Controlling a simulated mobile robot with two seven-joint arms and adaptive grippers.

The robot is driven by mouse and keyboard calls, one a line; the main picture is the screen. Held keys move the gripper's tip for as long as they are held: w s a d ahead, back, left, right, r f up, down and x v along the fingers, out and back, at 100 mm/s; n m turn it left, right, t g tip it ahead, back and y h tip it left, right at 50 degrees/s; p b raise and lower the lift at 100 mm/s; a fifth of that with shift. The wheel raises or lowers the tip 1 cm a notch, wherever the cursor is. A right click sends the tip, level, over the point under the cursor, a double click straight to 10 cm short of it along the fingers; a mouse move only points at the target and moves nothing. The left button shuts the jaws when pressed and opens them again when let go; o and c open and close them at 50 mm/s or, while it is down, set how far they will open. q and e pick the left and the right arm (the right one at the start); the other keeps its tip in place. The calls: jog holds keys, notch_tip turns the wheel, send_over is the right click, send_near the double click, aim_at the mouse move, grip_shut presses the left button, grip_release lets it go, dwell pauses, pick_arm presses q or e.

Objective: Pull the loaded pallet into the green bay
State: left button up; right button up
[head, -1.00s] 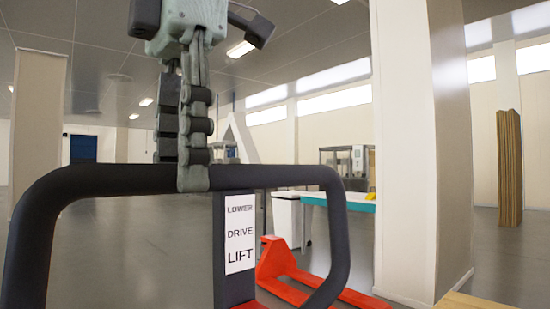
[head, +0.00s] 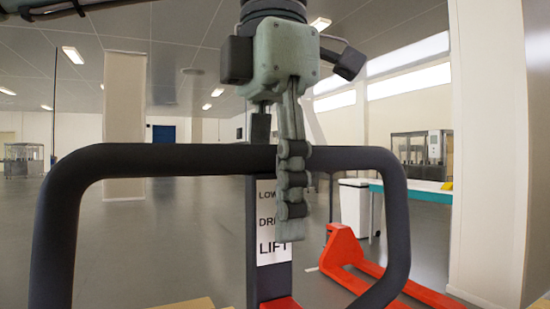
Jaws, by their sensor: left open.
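A dark looped handle (head: 130,158) of a pallet truck fills the foreground. Its post carries a white label (head: 267,222), partly covered, with "DRI" and "LIFT" readable. A bit of red truck body (head: 281,303) shows at the post's foot. My left gripper (head: 277,180) comes down from above at the handle's top bar, right of its middle. One finger hangs in front of the bar and the other shows behind it; the jaws are open. Contact with the bar cannot be told. The loaded pallet and the green bay cannot be made out. My right gripper is not in view.
A second red pallet truck (head: 348,252) stands on the floor at right, near a white bin (head: 355,206) and a teal-edged table (head: 418,192). A wide pillar (head: 488,150) stands at right, another pillar (head: 124,120) at left. Pale wooden edges (head: 190,304) show at the bottom. Left floor is clear.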

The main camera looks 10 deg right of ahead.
pick_arm(q)
jog(key=shift+f, duration=1)
grip_shut()
